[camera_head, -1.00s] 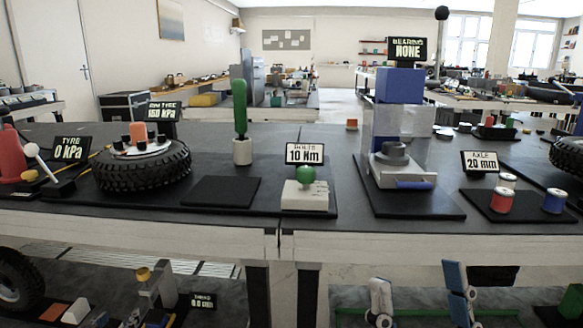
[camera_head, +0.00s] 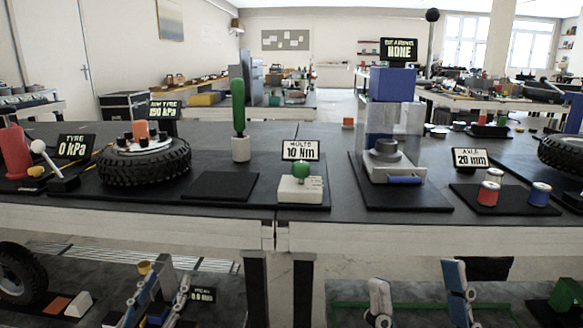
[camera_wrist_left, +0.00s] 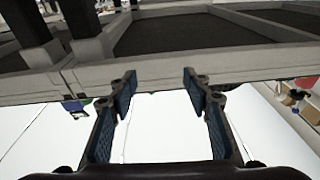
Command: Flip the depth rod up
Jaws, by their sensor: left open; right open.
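A small device with a yellow knob (camera_head: 145,268) and a grey upright post (camera_head: 165,264) stands at lower left in the head view, beside a display (camera_head: 202,295) reading 0.0 mm. I cannot clearly single out the depth rod; my gripper partly covers this area. My left gripper (camera_head: 160,302) is open in front of the device, its blue-padded fingers rising from the bottom edge. In the left wrist view my left gripper (camera_wrist_left: 160,80) is open and empty, close to a pale bench edge. My right gripper (camera_head: 418,295) is open and empty at the bottom, right of the middle.
The pale front edge of the bench (camera_head: 130,218) runs above both grippers. On top are a tyre (camera_head: 145,165), a black pad (camera_head: 220,187) and a clear-sided press (camera_head: 400,135). Another tyre (camera_head: 20,275), an orange block and a white block (camera_head: 78,304) are at lower left.

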